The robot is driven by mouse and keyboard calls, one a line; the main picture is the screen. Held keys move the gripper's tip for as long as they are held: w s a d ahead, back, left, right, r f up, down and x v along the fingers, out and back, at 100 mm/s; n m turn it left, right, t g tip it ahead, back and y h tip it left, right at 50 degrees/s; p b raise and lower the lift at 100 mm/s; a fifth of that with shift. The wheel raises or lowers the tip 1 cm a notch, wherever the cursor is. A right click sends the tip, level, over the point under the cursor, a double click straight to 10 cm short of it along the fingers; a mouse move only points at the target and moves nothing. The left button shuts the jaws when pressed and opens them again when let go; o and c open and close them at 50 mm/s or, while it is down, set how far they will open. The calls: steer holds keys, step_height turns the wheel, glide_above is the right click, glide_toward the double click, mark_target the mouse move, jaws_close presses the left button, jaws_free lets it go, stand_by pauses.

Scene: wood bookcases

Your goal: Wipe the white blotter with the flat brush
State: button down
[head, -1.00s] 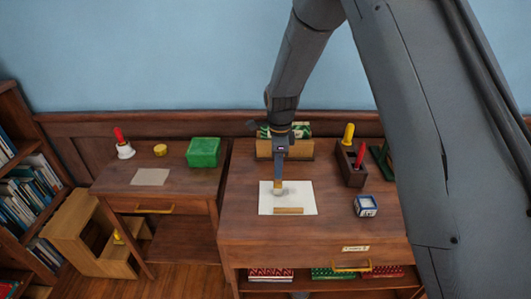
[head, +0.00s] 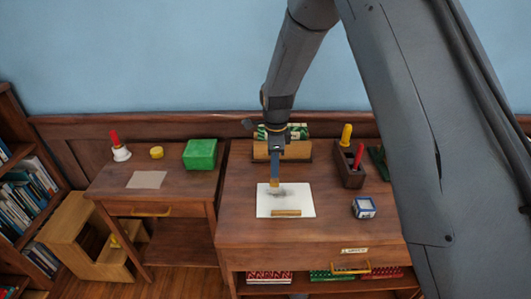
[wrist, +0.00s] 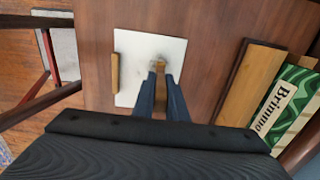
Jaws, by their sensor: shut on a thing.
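The white blotter (head: 304,200) lies flat on the right-hand wooden desk. It bears a grey smudge (head: 281,193) near its middle and a thin wooden strip (head: 287,213) along its front edge. My gripper (head: 275,176) points down over the blotter's back left part and is shut on the flat brush (head: 275,184), whose tip is at or just above the blotter. In the wrist view my gripper (wrist: 160,84) holds the brush (wrist: 157,65) beside the smudge, over the white blotter (wrist: 130,78). Whether the bristles touch cannot be told.
Behind the blotter stands a wooden holder (head: 290,152) with a green and white box. To the right are a dark caddy (head: 350,172) with yellow and red handles and a blue-white cube (head: 364,207).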

steer(key=shift+d+p, duration=0.5)
steer(key=shift+d, duration=3.35)
step_height(320, 180, up, 8)
steer(key=p, duration=0.4)
steer(key=shift+s+a+f, duration=0.1)
